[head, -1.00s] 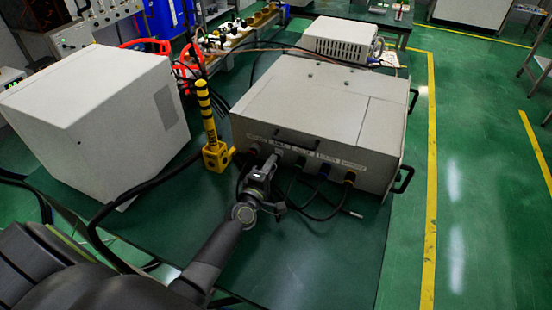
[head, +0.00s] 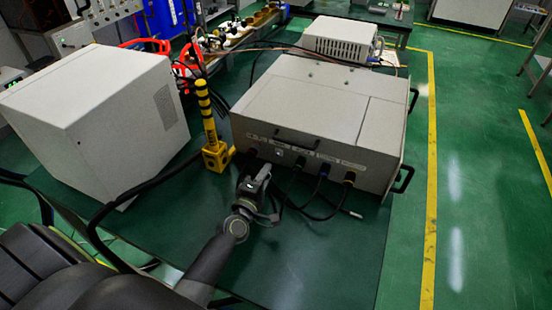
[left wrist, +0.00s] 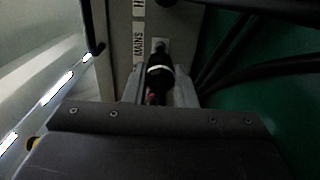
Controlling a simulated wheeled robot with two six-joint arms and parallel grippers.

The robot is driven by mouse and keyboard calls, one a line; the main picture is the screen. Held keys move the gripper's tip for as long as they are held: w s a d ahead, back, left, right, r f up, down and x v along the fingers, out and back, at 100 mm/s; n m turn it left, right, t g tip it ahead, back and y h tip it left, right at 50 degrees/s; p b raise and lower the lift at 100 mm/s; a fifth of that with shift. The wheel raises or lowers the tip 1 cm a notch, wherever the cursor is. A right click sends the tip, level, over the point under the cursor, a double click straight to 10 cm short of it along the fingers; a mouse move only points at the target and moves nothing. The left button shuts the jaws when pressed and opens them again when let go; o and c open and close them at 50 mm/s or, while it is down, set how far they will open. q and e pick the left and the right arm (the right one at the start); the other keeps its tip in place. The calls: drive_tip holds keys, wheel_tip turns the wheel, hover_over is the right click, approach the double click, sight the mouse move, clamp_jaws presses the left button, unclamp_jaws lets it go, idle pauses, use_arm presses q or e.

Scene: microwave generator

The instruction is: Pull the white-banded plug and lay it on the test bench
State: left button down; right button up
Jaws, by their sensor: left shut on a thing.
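The white-banded plug (left wrist: 159,82) is black with a pale ring and sits between the fingers of my left gripper (left wrist: 158,92), which is shut on it. In the head view my left gripper (head: 258,175) is in front of the grey generator box (head: 310,105), a little away from its front panel. The wrist view shows a pale socket plate (left wrist: 160,46) just past the plug's front end, beside a "MAINS" label. The plug looks out of the socket, though the exact gap is hard to judge. The test bench (head: 310,270) has a dark green top. My right gripper is not in view.
Other dark cables (head: 320,215) run from the front panel over the bench. A yellow-black post (head: 210,130) stands left of the generator, by a large white cabinet (head: 100,110). The front part of the bench is mostly clear.

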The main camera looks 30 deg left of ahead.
use_arm(q)
drive_tip(key=shift+s, duration=0.25)
drive_tip(key=shift+f, duration=0.2)
idle(0.5)
drive_tip(key=shift+f+b, duration=0.3)
drive_tip(key=shift+b, duration=0.2)
drive_tip(key=c, duration=1.1)
unclamp_jaws()
drive_tip(key=shift+r, duration=0.1)
wheel_tip(320, 180, up, 10)
drive_tip(key=p, duration=1)
